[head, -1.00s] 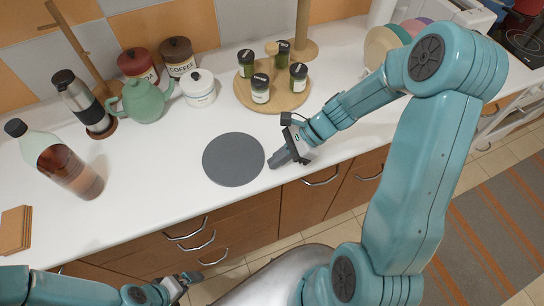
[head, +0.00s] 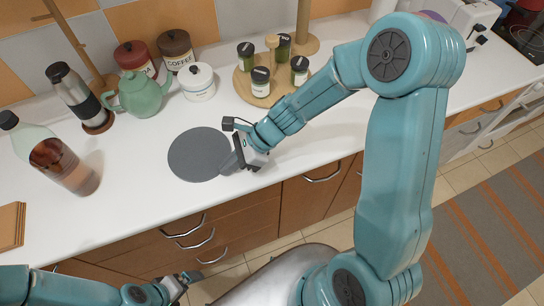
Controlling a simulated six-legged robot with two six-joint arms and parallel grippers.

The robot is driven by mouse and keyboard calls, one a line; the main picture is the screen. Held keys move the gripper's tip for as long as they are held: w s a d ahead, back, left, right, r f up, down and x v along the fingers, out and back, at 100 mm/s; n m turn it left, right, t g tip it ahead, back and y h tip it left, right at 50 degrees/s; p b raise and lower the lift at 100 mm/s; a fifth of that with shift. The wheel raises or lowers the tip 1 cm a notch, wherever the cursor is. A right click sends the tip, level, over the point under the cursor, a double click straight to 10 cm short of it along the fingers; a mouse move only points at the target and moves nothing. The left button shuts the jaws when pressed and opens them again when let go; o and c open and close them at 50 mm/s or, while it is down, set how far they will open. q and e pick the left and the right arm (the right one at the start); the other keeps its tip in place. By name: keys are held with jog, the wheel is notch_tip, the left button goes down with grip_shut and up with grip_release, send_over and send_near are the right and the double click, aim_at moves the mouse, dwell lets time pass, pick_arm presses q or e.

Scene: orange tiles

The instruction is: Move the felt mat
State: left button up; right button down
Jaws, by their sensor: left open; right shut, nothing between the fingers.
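The felt mat (head: 197,154) is a dark grey disc lying flat on the white counter, left of the round wooden board. My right gripper (head: 229,165) is shut and empty, its fingertips at the mat's right edge and overlapping it in the picture. I cannot tell whether they press on top of the mat or against its side. My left gripper (head: 192,277) is open and empty, low in front of the drawers and apart from the mat.
A bottle (head: 62,168) and a brown stack (head: 10,226) stand left of the mat. The green teapot (head: 141,96) and white canister (head: 197,83) are behind it. Jars stand on the wooden board (head: 243,87). The counter between bottle and mat is clear.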

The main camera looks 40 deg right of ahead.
aim_at(211, 175)
jog(key=a, duration=0.1)
jog(key=w+a, duration=0.1)
jog(key=a, duration=0.1)
jog(key=shift+f, duration=0.15)
jog(key=shift+w, duration=0.15)
jog(key=shift+r, duration=0.2)
jog(key=shift+d, duration=0.1)
dwell(0.6)
